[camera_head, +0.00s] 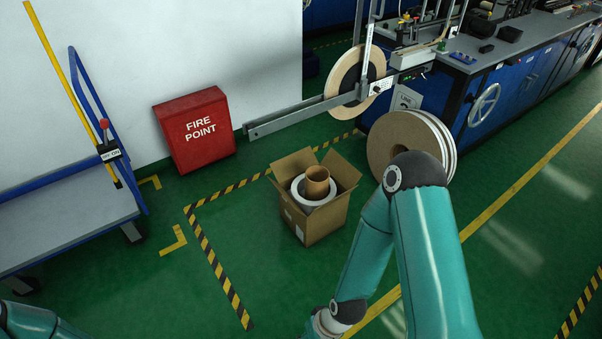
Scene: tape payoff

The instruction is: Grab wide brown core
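A wide brown core (317,182), a short cardboard tube, stands upright and slightly tilted in an open cardboard box (315,226) on the green floor. A white ring-shaped roll (300,191) sits around or beside its lower part; I cannot tell which. The core's lower end is hidden in the box. My teal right arm comes in at the lower right, and its lower part reaches the bottom edge. My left arm shows only at the bottom left corner. Neither gripper's fingers are in view, and nothing touches the core.
A large tape reel (400,140) stands right of the box, partly behind my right arm. A grey machine arm (300,117) with another reel (345,85) extends behind the box. A red fire point box (195,132) and a blue trolley (60,229) stand left. Floor left of the box is clear.

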